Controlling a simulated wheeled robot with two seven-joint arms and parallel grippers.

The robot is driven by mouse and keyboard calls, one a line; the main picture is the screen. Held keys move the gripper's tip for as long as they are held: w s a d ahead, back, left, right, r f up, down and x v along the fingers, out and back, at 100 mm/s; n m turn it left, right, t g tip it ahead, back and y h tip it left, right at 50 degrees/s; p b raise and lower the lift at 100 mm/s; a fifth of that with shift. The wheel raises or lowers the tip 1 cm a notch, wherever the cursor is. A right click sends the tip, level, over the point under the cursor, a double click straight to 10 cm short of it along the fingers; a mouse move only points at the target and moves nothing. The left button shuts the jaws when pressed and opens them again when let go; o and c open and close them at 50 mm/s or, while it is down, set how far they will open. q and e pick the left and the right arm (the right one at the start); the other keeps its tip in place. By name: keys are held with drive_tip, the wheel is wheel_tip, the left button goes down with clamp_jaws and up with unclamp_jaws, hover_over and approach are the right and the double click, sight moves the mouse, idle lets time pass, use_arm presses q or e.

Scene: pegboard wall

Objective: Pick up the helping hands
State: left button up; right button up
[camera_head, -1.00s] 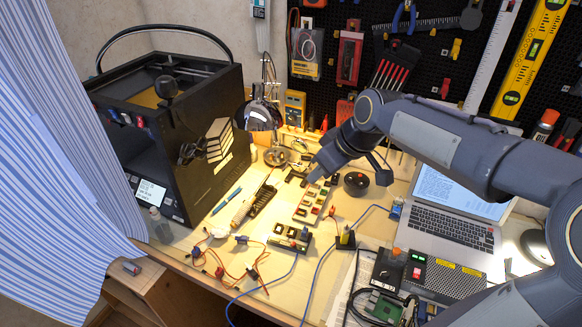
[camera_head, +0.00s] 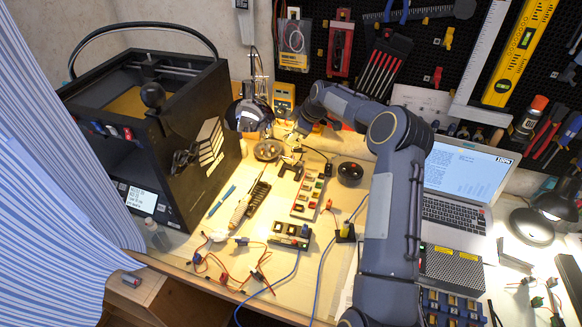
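My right arm reaches from the bottom right to the back of the workbench. My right gripper (camera_head: 294,141) is low over the bench, right of the desk lamp's base. It is small and partly hidden, so I cannot tell whether its fingers are open or hold anything. Small metal and dark parts (camera_head: 289,160) just below the gripper may be the helping hands, but they are too small to be sure. My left gripper is not in view.
A desk lamp (camera_head: 249,114) and a yellow multimeter (camera_head: 284,97) stand close to the gripper. A black 3D printer (camera_head: 190,150) stands left. A component strip (camera_head: 309,194), a round black object (camera_head: 350,173) and a laptop (camera_head: 452,218) are nearby. Tools hang on the pegboard behind.

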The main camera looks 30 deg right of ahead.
drive_tip(key=x, duration=0.3)
drive_tip(key=shift+w+f+p, duration=0.1)
drive_tip(key=shift+w+p, duration=0.05)
drive_tip(key=shift+p, duration=0.2)
drive_tip(key=shift+c, duration=0.4)
clamp_jaws()
idle(0.6)
